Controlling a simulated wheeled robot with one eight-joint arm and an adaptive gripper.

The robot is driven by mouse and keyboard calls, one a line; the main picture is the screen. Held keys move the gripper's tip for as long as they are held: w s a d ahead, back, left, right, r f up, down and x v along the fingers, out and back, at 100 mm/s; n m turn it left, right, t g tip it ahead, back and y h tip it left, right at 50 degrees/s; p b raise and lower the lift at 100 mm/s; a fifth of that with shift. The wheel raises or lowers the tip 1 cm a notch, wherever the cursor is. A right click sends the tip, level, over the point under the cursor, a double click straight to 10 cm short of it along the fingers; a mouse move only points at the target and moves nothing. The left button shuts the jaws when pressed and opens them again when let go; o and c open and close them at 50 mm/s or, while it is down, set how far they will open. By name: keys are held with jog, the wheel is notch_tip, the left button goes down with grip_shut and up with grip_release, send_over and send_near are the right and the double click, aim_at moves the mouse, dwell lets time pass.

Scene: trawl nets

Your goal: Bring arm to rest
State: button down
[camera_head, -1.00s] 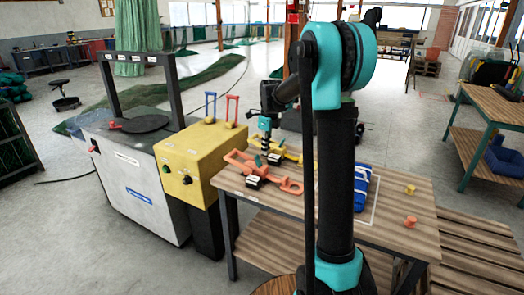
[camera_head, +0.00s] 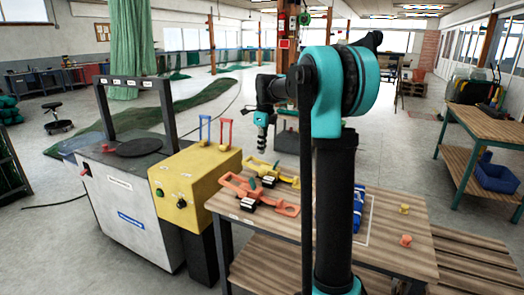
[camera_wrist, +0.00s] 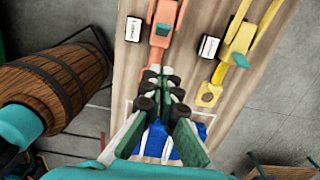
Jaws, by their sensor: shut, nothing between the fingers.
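My gripper (camera_head: 262,148) is raised above the far part of the wooden table (camera_head: 415,240), pointing down. In the wrist view my gripper's fingers (camera_wrist: 167,75) are closed together with nothing between them. The orange tool (camera_head: 275,204) lies on the table below, with a dark block and a green piece at it. The yellow tool (camera_head: 285,178) lies behind it; both also show in the wrist view, the orange one (camera_wrist: 162,40) and the yellow one (camera_wrist: 235,45). My gripper touches neither. My arm's upright column hides part of the table.
A blue object (camera_head: 360,205) lies on the table, partly behind my arm. A yellow box (camera_head: 190,180) with a red and a blue handle adjoins the table at left. A barrel (camera_wrist: 50,82) shows in the wrist view.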

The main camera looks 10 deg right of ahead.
jog(key=s+d+f+n+t, duration=0.1)
jog(key=s+f+n, duration=0.6)
jog(key=s, duration=0.4)
jog(key=s+d+f+n+t, duration=0.1)
jog(key=s+f+n, duration=0.6)
jog(key=s+n, duration=0.2)
jog(key=s+d+f+n+t, duration=0.1)
jog(key=s+d+f+n, duration=0.1)
jog(key=s+f+n, duration=0.5)
jog(key=s+n, duration=0.2)
jog(key=s, duration=0.4)
jog(key=shift+s+f+t+h, duration=0.25)
jog(key=shift+f+t+h, duration=0.05)
jog(key=shift+f+h, duration=0.1)
